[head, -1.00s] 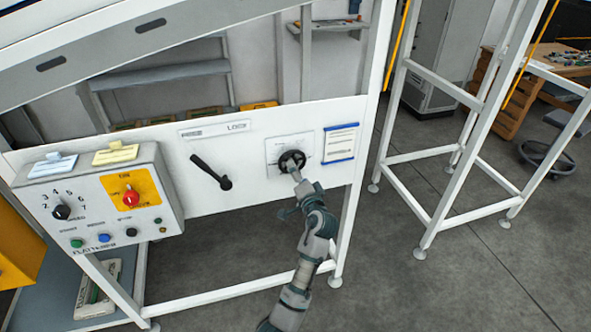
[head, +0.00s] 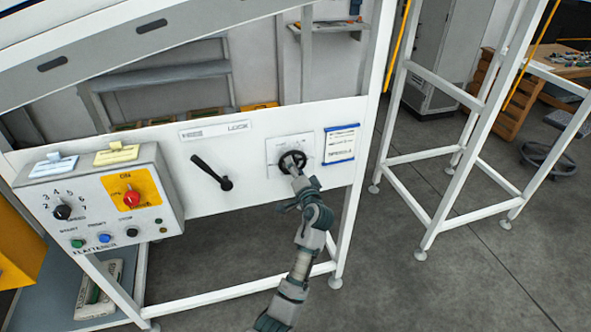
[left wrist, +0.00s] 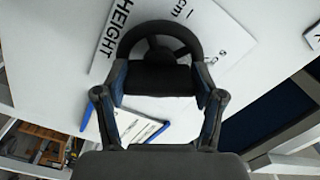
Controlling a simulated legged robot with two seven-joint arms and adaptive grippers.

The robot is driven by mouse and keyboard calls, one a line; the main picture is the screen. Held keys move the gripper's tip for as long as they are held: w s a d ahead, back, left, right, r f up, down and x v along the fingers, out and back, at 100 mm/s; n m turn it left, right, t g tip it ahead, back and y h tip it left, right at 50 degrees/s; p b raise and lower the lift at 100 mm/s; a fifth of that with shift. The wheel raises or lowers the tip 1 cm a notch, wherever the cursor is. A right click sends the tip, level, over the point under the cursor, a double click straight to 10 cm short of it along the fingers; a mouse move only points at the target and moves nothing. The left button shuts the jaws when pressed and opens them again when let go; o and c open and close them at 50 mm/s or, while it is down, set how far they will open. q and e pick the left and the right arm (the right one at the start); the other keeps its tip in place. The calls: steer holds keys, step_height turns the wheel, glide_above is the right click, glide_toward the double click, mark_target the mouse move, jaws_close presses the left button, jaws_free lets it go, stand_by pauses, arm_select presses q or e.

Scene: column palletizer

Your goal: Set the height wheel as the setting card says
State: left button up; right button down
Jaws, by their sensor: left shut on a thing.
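The black height wheel (head: 291,161) sits on a white plate on the machine's front panel. It also shows in the left wrist view (left wrist: 160,32), with the printed word HEIGHT and a cm scale beside it. My left gripper (left wrist: 160,85) is shut on the height wheel, its fingers on either side of the near part. In the head view, my left gripper (head: 296,172) covers the lower part of the wheel. The setting card (head: 341,143), white with a blue border, is right of the wheel; its text is too small to read. My right gripper is not in view.
A black lever (head: 212,173) is left of the wheel. Further left is a control box (head: 100,200) with a red knob, a black dial and several buttons. A white frame (head: 455,185) stands at the right, with clear floor (head: 420,290) in front.

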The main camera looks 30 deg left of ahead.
arm_select(q)
steer(key=shift+f, duration=0.15)
steer(key=o, duration=1.1)
steer(key=shift+d, duration=0.1)
steer(key=shift+o, duration=0.2)
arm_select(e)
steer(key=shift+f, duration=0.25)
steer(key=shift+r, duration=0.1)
arm_select(q)
steer(key=shift+d, duration=0.15)
steer(key=v, duration=1.2)
